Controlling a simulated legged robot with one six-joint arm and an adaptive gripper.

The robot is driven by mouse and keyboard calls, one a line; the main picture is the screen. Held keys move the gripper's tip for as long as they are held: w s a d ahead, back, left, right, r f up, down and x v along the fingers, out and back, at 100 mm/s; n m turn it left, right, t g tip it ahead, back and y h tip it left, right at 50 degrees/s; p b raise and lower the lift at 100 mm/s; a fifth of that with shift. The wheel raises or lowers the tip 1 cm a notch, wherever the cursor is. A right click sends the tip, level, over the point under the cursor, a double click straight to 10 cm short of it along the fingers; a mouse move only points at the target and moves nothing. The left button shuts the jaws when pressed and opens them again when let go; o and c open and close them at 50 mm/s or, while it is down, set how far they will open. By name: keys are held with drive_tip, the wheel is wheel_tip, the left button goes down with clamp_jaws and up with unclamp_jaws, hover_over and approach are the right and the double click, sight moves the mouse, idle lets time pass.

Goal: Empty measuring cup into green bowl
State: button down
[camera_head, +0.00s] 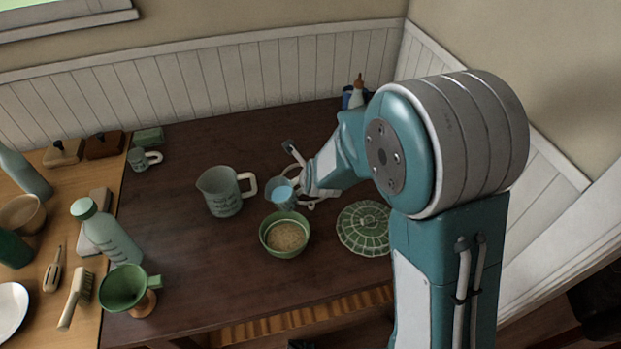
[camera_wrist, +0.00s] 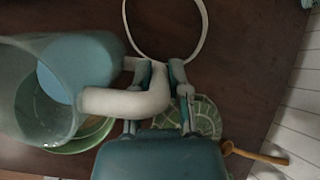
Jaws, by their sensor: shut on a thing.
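A translucent measuring cup (camera_head: 279,196) with a light-blue surface inside hangs behind the green bowl's rim in the head view. In the wrist view the cup (camera_wrist: 32,95) fills the left side, with its thick pale handle towards me. My gripper (camera_wrist: 160,82) is shut on that handle; in the head view the gripper (camera_head: 302,188) is small and partly hidden by my arm. The green bowl (camera_head: 271,246) stands on the dark table and holds pale grain-like contents. In the wrist view the bowl (camera_wrist: 78,147) is mostly hidden below the cup. I cannot tell the exact height gap.
A larger lettered jug (camera_head: 222,193) stands left of the cup. A green tiled trivet (camera_head: 364,229) lies right of the bowl. A pale loop (camera_wrist: 126,22) lies beyond the gripper. A green funnel (camera_head: 124,287) and bottle (camera_head: 108,235) stand at left. The table front is clear.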

drive_tip(key=shift+d+r+t, duration=0.15)
drive_tip(key=shift+d+t, duration=0.65)
drive_tip(key=shift+t, duration=0.4)
drive_tip(key=shift+d, duration=0.2)
drive_tip(key=shift+r+n+t, duration=0.15)
drive_tip(key=shift+n+t, duration=0.15)
drive_tip(key=shift+d, duration=0.1)
